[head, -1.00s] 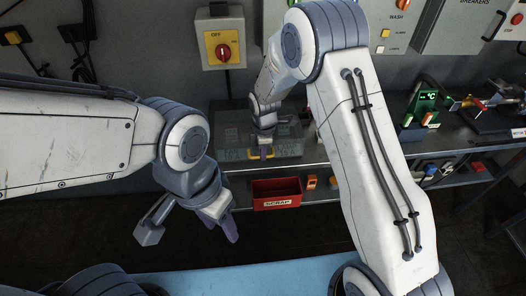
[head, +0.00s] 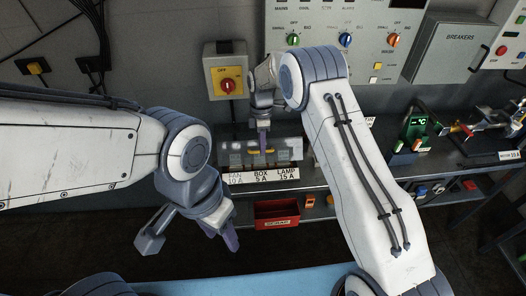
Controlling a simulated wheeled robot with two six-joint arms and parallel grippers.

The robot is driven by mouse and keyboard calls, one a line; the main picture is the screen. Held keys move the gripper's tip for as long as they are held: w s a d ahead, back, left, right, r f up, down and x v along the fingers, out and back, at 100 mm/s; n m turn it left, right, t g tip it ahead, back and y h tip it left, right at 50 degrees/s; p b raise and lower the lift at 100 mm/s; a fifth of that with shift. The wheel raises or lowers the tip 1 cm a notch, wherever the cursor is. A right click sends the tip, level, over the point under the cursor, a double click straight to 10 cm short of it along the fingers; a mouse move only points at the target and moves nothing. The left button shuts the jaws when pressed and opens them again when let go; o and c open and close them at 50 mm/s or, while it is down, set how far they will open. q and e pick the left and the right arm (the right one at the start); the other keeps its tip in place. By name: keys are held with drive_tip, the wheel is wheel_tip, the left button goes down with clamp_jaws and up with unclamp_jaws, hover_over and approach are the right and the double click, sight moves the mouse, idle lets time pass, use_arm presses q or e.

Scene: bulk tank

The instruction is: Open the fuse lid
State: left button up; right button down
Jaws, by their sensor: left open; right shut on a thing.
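The fuse box lid (head: 290,146) is a grey see-through panel on the back bench, with a yellow handle (head: 268,152). My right gripper (head: 264,147) points down from above and is shut on the handle. The lid looks raised at its front, though the exact angle is hard to tell. Several fuses (head: 236,160) show at the box, above white labels (head: 262,176) reading FAN 10 A, BOX 5 A and LAMP 15 A. My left gripper (head: 190,242) is open and empty, in front of the bench at the left, well apart from the box.
A yellow box with a red switch (head: 228,86) is on the wall behind. A red SCRAP bin (head: 277,213) sits below the fuse box. A control panel (head: 372,40) and a BREAKERS cabinet (head: 458,52) hang at upper right. A green-lit meter (head: 418,125) stands on the bench.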

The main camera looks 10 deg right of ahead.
drive_tip(key=shift+w+d+r, duration=0.1)
drive_tip(key=shift+w+r, duration=0.1)
drive_tip(key=shift+w, duration=0.6)
drive_tip(key=c, duration=0.9)
unclamp_jaws()
drive_tip(key=shift+w+f, duration=0.1)
drive_tip(key=shift+f, duration=0.05)
drive_tip(key=shift+r, duration=0.2)
